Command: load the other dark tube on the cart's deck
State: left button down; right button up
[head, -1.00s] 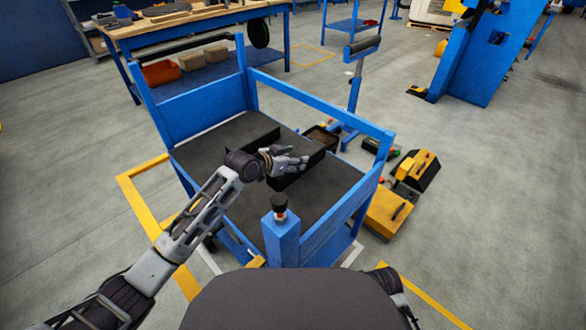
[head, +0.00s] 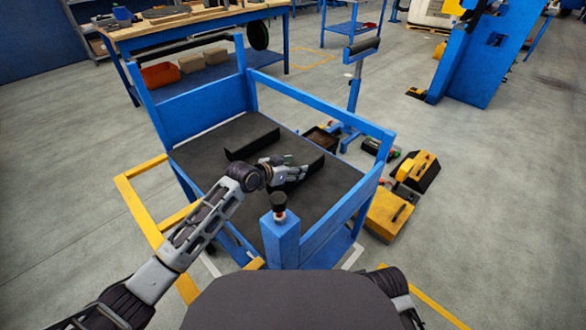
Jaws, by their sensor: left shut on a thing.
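The blue cart (head: 212,103) stands in front of me with a dark grey deck (head: 222,182). One dark tube (head: 251,145) lies on the deck toward the back left. My left gripper (head: 297,171) is over the middle of the deck, shut on a second dark tube (head: 314,165). This tube is at or just above the deck, roughly parallel to the first and nearer to me, with a gap between them. The gripper hides its middle; I cannot tell whether it touches the deck. My right gripper is out of view.
The cart's blue rails and near corner post (head: 281,238) with a dark knob border the deck. Yellow cases (head: 389,213) stand on the floor at the right. A blue roller stand (head: 354,95) and a workbench (head: 190,25) are behind. The deck's left part is bare.

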pick_arm(q)
jog(key=shift+r, duration=0.2)
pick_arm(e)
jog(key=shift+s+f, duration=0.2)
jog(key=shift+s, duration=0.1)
pick_arm(q)
jog(key=c, duration=0.5)
grip_release()
jog(key=shift+f, duration=0.2)
jog(key=shift+c, duration=0.2)
jog(key=shift+r, duration=0.1)
jog(key=shift+v, duration=0.8)
jog(key=p+v, duration=0.2)
jog(key=v, duration=0.6)
jog(key=shift+s+a, duration=0.1)
jog(key=shift+p+v, duration=0.45)
jog(key=shift+v, duration=0.65)
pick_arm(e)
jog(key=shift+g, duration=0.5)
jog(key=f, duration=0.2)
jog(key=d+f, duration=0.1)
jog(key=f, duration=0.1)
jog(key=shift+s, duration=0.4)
